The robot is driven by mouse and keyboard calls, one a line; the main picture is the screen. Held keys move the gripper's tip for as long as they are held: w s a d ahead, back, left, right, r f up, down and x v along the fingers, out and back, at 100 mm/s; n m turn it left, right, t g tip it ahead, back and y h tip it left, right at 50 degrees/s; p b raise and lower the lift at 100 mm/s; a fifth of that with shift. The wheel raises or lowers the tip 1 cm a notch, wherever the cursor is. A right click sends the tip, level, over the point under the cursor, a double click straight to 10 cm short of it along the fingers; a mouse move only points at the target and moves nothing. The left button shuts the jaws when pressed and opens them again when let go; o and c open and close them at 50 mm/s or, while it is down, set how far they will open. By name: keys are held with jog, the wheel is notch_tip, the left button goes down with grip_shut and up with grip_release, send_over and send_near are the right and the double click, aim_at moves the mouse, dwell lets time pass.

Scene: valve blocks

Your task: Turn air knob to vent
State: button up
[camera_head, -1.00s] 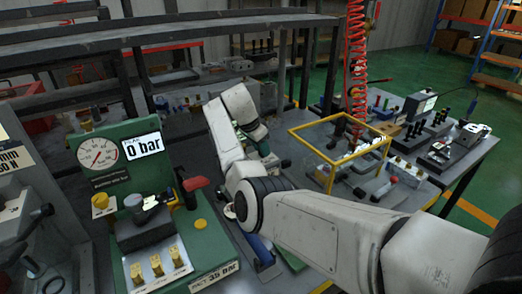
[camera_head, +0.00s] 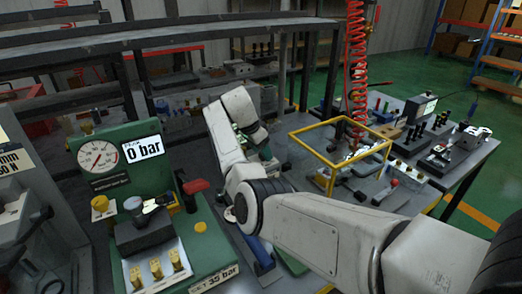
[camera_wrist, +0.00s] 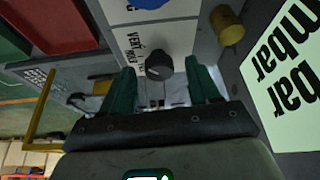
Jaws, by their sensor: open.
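In the wrist view a dark grey round knob (camera_wrist: 159,65) stands on a pale panel (camera_wrist: 180,38), beside a printed label (camera_wrist: 136,57) that seems to include "VENT". My gripper (camera_wrist: 161,78) is open, with one green finger to the left of the knob and one to the right. The knob sits between or just beyond the fingertips, with gaps visible at both sides. I cannot tell its depth relative to them. In the head view my white arm covers most of this spot, and the knob cannot be made out there.
In the wrist view a brass-coloured knob (camera_wrist: 227,25) and a display reading mbar and bar (camera_wrist: 285,75) are at the right. A red block or tray (camera_wrist: 55,22) is at upper left. In the head view a yellow frame (camera_head: 340,158) stands right of my arm, and a green gauge station (camera_head: 110,160) stands left.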

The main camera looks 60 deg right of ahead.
jog(key=shift+r, duration=0.1)
jog(key=v, duration=1)
jog(key=shift+r+b, duration=0.3)
jog(key=shift+b, duration=0.05)
jog(key=shift+r, duration=0.1)
